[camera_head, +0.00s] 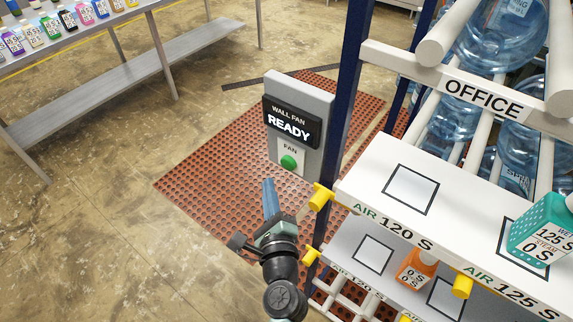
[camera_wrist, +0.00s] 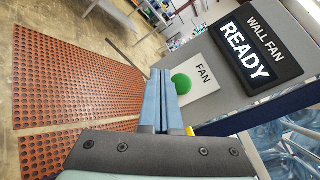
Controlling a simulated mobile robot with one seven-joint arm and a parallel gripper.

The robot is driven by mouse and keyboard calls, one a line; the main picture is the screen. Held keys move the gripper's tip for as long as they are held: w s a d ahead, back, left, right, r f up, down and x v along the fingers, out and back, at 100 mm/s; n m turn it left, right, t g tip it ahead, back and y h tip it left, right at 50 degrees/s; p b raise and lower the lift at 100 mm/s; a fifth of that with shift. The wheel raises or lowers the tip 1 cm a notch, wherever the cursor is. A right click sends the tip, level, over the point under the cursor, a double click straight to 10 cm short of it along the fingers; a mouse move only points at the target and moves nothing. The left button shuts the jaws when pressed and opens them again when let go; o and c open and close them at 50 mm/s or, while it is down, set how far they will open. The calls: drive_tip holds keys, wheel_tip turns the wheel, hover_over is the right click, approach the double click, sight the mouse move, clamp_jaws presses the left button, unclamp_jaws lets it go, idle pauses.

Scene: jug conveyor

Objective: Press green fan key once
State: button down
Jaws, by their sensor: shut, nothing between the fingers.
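The green fan key (camera_head: 289,162) is a round button on a white plate marked FAN, low on a grey wall-fan box (camera_head: 302,97). A dark display (camera_head: 290,124) above it reads WALL FAN READY. My gripper (camera_head: 268,183) is shut and empty, its blue fingers pointing up, to the left of and a little below the key in the head view. In the wrist view the closed fingers (camera_wrist: 164,75) stand just left of the green key (camera_wrist: 181,84), overlapping the edge of its plate. A gap to the key seems to remain, but its depth is unclear.
A dark blue post (camera_head: 349,95) stands right of the box. A white shelf (camera_head: 375,185) with yellow knobs (camera_head: 320,197), an orange bottle (camera_head: 417,268) and a teal jug (camera_head: 541,229) fills the right. Red perforated matting (camera_head: 215,160) covers open floor at left.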

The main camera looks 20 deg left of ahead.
sight(282, 164)
drive_tip(key=shift+w+d+b, duration=0.15)
drive_tip(key=shift+w+d, duration=0.15)
drive_tip(key=shift+w, duration=0.55)
drive_tip(key=shift+w+d+b, duration=0.15)
drive_tip(key=shift+w+d, duration=0.15)
drive_tip(key=shift+w, duration=0.5)
drive_tip(key=shift+w, duration=0.1)
idle(0.8)
drive_tip(key=shift+w+d, duration=0.15)
drive_tip(key=shift+w, duration=0.15)
drive_tip(key=shift+w+d, duration=0.2)
drive_tip(key=shift+w, duration=0.2)
idle(0.6)
drive_tip(key=shift+s, duration=0.1)
drive_tip(key=shift+s+a, duration=0.3)
drive_tip(key=shift+s, duration=0.4)
drive_tip(key=shift+s+a+p, duration=0.15)
drive_tip(key=shift+s+a, duration=0.15)
drive_tip(key=shift+s, duration=0.5)
drive_tip(key=shift+s+a+p, duration=0.15)
drive_tip(key=shift+s+a, duration=0.15)
drive_tip(key=shift+s, duration=0.45)
drive_tip(key=shift+s+a+p, duration=0.15)
drive_tip(key=shift+s+a, duration=0.15)
drive_tip(key=shift+s, duration=0.5)
